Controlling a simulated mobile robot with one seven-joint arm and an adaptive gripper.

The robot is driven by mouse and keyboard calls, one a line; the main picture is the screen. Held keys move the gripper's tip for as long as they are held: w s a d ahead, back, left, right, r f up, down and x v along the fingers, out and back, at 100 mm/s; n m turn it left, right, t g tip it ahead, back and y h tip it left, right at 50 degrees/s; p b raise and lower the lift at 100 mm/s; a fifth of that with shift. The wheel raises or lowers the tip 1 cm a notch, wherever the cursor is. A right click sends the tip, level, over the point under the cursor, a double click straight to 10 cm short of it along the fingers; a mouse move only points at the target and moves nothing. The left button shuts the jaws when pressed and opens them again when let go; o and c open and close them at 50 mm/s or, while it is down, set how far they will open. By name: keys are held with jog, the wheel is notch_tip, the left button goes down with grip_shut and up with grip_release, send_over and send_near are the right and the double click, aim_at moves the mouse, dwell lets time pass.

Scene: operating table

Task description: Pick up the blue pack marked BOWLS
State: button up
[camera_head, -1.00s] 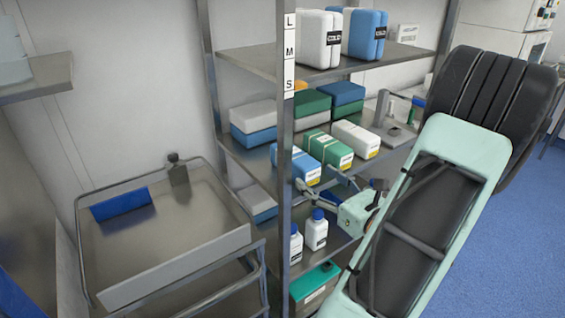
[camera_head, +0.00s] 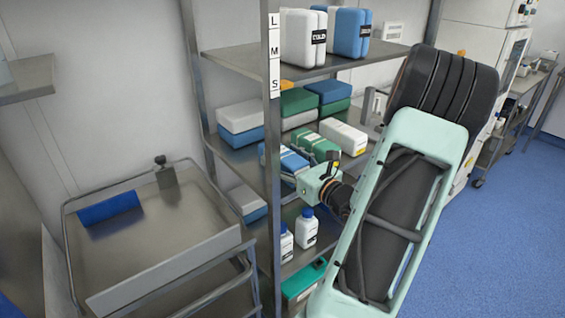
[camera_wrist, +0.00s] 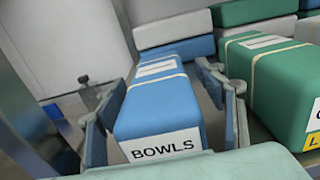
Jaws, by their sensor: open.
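The blue pack marked BOWLS (camera_wrist: 165,108) lies on the middle shelf, its white label facing the wrist camera. In the head view the blue pack (camera_head: 285,160) is partly hidden behind the shelf post and my arm. My gripper (camera_wrist: 165,105) is open, with one finger on each side of the pack. The left finger is near the pack's left side; the right finger is between it and the green pack. I cannot tell whether either finger touches the pack. In the head view my gripper's fingers are mostly hidden.
A green pack (camera_wrist: 285,90) lies close on the right of the blue one. A steel shelf post (camera_head: 272,190) stands just left of my arm. White bottles (camera_head: 306,230) stand on the shelf below. A steel trolley (camera_head: 165,270) stands at the left.

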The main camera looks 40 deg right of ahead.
jog(key=c, duration=1.5)
jog(key=shift+o, duration=0.2)
